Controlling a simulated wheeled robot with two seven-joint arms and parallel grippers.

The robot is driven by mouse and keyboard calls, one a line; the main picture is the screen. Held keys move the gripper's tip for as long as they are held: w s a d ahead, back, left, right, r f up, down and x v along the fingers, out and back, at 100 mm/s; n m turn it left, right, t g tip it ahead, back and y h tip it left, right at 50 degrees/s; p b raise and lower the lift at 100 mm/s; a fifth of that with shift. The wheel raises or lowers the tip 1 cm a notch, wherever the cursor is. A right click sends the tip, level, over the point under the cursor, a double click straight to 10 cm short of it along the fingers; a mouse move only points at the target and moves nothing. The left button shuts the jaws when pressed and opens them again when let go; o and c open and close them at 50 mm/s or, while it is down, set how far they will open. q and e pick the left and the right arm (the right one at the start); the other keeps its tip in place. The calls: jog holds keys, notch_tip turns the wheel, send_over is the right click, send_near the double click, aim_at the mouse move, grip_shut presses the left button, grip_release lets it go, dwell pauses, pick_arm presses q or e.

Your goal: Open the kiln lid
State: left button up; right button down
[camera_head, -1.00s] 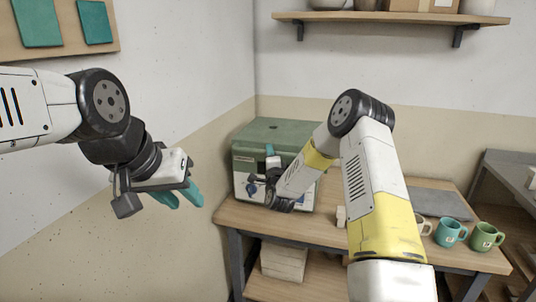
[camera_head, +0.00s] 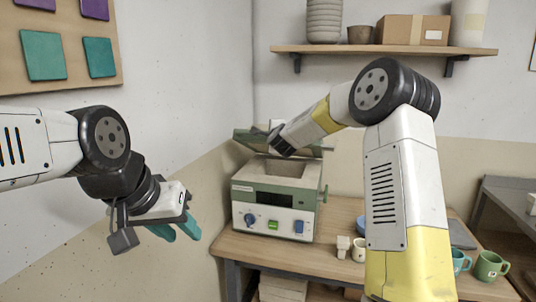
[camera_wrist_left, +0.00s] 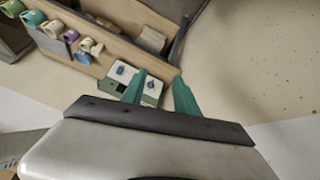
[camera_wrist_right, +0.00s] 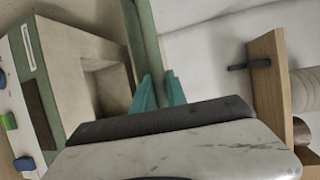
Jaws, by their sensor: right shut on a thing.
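The kiln (camera_head: 305,205) stands on the wooden table at the back left corner, with a pale body, green trim and knobs in front. Its green lid (camera_head: 310,151) is raised and tilted back, and the pale chamber shows below it. My right gripper (camera_head: 274,127) is up at the lid, its fingers mostly hidden in the head view. In the right wrist view, its teal fingers (camera_wrist_right: 160,92) are shut on the lid's edge, beside the open chamber. My left gripper (camera_head: 175,231) hangs empty at the left; its fingers stand apart in the left wrist view (camera_wrist_left: 160,95).
Mugs, including a green one (camera_head: 491,265), stand at the table's right. A wall shelf (camera_head: 390,49) with bowls and a box is above. My right arm hides part of the table.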

jog(key=w+r, duration=0.2)
jog(key=r, duration=0.1)
jog(key=w+d+r, duration=0.1)
jog(key=r, duration=0.1)
jog(key=shift+w, duration=0.2)
jog(key=shift+d, duration=0.1)
